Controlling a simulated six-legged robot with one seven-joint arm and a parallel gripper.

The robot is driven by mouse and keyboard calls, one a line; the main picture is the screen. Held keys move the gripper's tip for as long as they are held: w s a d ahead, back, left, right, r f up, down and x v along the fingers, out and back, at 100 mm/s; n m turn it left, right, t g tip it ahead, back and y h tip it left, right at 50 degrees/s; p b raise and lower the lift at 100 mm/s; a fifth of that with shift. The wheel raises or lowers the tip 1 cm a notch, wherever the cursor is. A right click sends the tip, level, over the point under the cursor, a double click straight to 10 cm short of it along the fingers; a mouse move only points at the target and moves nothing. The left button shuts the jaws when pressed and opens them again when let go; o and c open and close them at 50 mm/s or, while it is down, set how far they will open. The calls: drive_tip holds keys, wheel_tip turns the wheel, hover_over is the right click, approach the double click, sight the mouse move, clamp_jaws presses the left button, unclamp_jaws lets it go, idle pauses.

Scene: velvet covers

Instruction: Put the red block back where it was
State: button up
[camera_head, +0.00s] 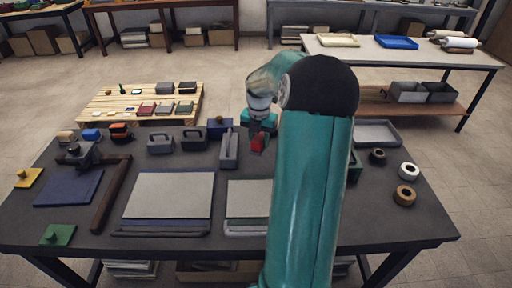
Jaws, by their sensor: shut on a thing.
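My gripper (262,130) is above the back middle of the dark table, shut on the red block (259,144). The block hangs below the fingers and appears raised off the tabletop. My teal arm comes up from the front and hides part of the table to the right of the block. Whether the block touches anything behind it cannot be told from this view.
The dark table (392,227) carries grey boards (165,195), a blue mat (68,188), a long dark bar (110,195), and grey handled blocks (229,150). Tape rolls (409,171) and a grey tray (377,125) lie right. A wooden pallet (100,108) stands behind.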

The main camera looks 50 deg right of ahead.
drive_tip(key=w+d+f, duration=0.3)
drive_tip(key=f, duration=0.1)
drive_tip(key=w+d+f, duration=0.3)
drive_tip(key=w, duration=0.1)
drive_tip(key=shift+d+f, duration=0.2)
drive_tip(key=shift+f, duration=0.15)
drive_tip(key=shift+w+d+f, duration=0.15)
drive_tip(key=shift+f, duration=1.6)
drive_tip(key=o, duration=1)
drive_tip(key=shift+f, duration=0.15)
drive_tip(key=shift+o, duration=0.2)
